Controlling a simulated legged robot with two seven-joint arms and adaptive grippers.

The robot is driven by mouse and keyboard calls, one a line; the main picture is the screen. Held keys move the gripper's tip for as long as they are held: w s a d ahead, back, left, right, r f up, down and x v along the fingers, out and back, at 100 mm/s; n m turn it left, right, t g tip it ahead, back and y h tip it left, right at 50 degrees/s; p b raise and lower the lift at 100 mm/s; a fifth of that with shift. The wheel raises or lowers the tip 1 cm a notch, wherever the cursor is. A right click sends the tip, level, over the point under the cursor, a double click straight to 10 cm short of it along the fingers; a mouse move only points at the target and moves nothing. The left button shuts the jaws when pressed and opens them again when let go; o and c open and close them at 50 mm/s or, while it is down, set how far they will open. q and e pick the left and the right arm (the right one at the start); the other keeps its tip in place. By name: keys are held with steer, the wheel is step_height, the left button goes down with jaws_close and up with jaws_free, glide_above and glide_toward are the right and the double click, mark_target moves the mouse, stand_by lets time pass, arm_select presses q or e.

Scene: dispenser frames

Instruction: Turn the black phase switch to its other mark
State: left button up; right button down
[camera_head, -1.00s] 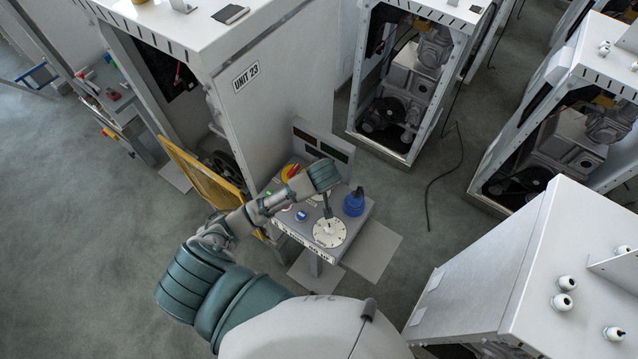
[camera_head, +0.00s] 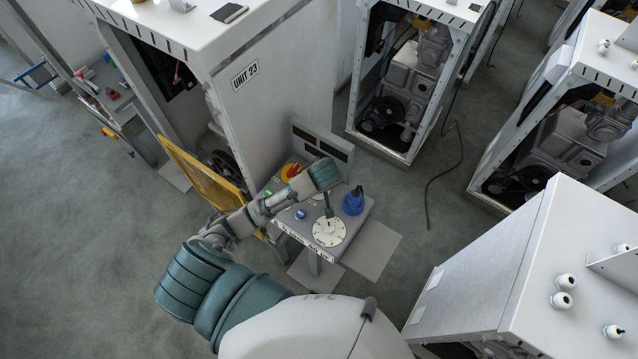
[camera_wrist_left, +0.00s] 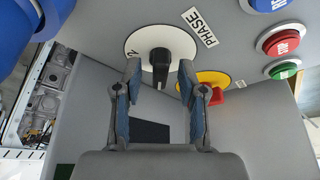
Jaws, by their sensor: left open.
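The black phase switch (camera_wrist_left: 160,59) is a knob on a white round plate (camera_wrist_left: 182,43) beside a PHASE label (camera_wrist_left: 199,27) in the left wrist view. My left gripper (camera_wrist_left: 158,73) is open, with one fingertip on each side of the knob. I cannot tell whether either finger touches it. In the head view my left gripper (camera_head: 328,205) points down over the small control desk (camera_head: 352,222) and hides most of the switch.
A yellow plate with a red handle (camera_wrist_left: 215,95) sits close beside the switch. Blue (camera_wrist_left: 268,4), red (camera_wrist_left: 281,41) and green (camera_wrist_left: 284,70) buttons are at the right. In the head view a large white dial (camera_head: 329,232) and a blue plug-like part (camera_head: 353,202) flank the gripper.

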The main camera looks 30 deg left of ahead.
arm_select(q)
steer(key=shift+r, duration=0.3)
steer(key=v, duration=1.1)
steer(key=shift+s, duration=0.15)
